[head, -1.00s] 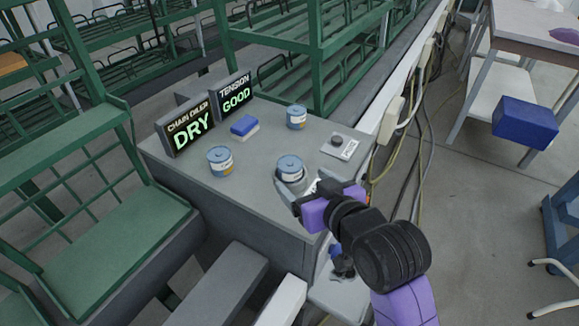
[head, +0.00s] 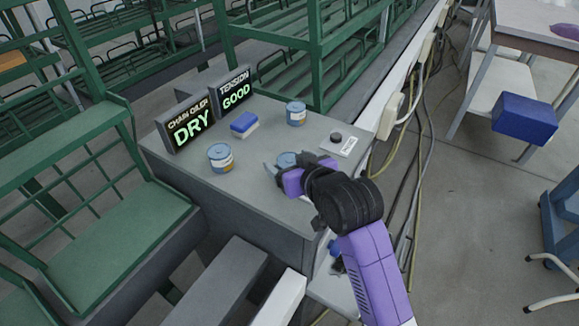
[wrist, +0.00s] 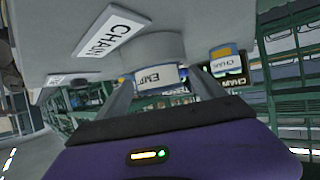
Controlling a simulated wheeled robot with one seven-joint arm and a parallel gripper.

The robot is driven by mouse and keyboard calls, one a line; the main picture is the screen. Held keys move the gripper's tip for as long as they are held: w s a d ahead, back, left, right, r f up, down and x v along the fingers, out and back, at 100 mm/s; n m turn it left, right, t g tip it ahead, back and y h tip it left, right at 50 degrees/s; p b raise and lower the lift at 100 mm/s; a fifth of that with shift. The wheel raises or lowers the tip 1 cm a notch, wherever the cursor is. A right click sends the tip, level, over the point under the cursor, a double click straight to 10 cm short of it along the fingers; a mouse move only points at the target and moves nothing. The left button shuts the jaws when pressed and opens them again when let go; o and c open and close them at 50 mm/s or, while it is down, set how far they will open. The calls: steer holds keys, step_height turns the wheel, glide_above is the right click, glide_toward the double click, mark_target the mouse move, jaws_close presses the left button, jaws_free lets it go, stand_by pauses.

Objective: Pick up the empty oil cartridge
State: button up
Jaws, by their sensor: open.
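The empty oil cartridge (head: 287,160) is a small blue-topped can on the grey bench top, partly hidden behind my gripper in the head view. In the wrist view the cartridge (wrist: 155,77) shows a white label reading "EMP" and stands against a round grey base. My gripper (head: 278,173) is at the cartridge, low over the bench. In the wrist view my gripper's fingers (wrist: 160,90) are apart, one on each side of the cartridge. Whether they touch it I cannot tell.
Two more blue cans stand on the bench, one at left (head: 220,158) and one at the back (head: 296,115). A blue and white block (head: 243,125) lies near the signs reading DRY (head: 187,125) and GOOD (head: 234,95).

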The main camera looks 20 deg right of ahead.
steer(key=shift+c, duration=0.5)
steer(key=c, duration=1.4)
steer(key=shift+o, duration=0.2)
